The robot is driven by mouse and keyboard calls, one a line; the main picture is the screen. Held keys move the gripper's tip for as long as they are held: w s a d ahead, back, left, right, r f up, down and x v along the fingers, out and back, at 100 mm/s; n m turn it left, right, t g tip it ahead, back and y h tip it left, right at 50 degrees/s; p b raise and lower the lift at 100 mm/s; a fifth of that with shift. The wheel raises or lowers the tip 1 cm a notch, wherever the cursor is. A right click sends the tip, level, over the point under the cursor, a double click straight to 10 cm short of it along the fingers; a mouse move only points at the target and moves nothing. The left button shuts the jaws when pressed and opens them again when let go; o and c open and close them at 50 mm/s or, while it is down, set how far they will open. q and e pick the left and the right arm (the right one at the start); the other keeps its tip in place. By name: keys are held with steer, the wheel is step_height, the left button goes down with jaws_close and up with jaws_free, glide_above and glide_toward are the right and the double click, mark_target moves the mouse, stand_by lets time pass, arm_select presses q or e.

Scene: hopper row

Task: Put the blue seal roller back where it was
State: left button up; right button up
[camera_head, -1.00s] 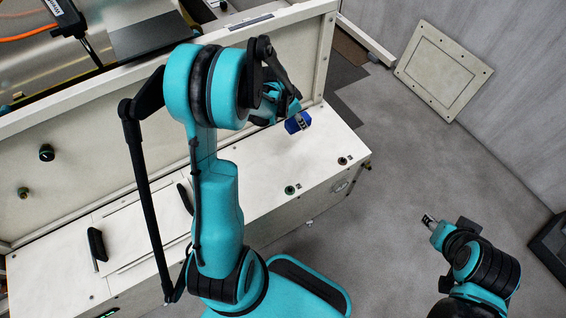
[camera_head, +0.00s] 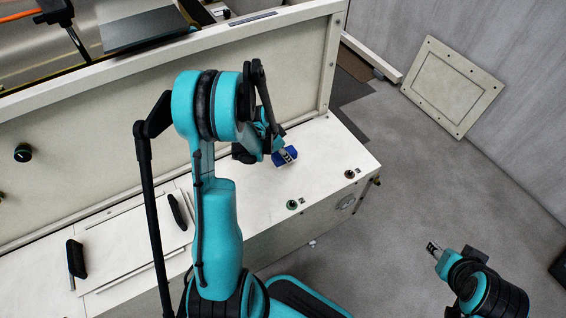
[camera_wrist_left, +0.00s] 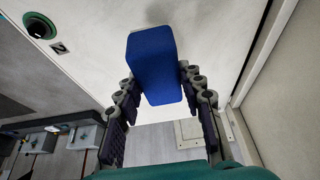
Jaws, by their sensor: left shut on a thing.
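The blue seal roller (camera_head: 279,160) looks like a rounded blue block in my left gripper (camera_head: 287,153), over the white bench top (camera_head: 325,160). In the left wrist view the roller (camera_wrist_left: 152,62) sits between both fingers of the left gripper (camera_wrist_left: 158,84), which are shut on it, and its far end sticks out past them. I cannot tell whether it touches the surface. My right gripper (camera_head: 433,247) hangs over the grey floor at the right, away from the bench; its jaws are too small to read.
A green knob (camera_head: 292,205) and a dark knob (camera_head: 350,174) are on the bench's front part. Black handles (camera_head: 177,211) stand on a lid at the left. A raised white wall (camera_head: 250,70) runs behind the bench top. A framed panel (camera_head: 453,85) leans at the right.

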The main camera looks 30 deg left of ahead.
mark_target(283, 160)
arm_select(q)
steer(key=shift+a+f, duration=0.2)
steer(key=shift+a, duration=0.1)
steer(key=shift+f, duration=0.3)
step_height(283, 160, down, 4)
steer(key=shift+r+b, duration=0.25)
steer(key=shift+b, duration=0.95)
steer(key=shift+r, duration=0.1)
steer(key=o, duration=1.3)
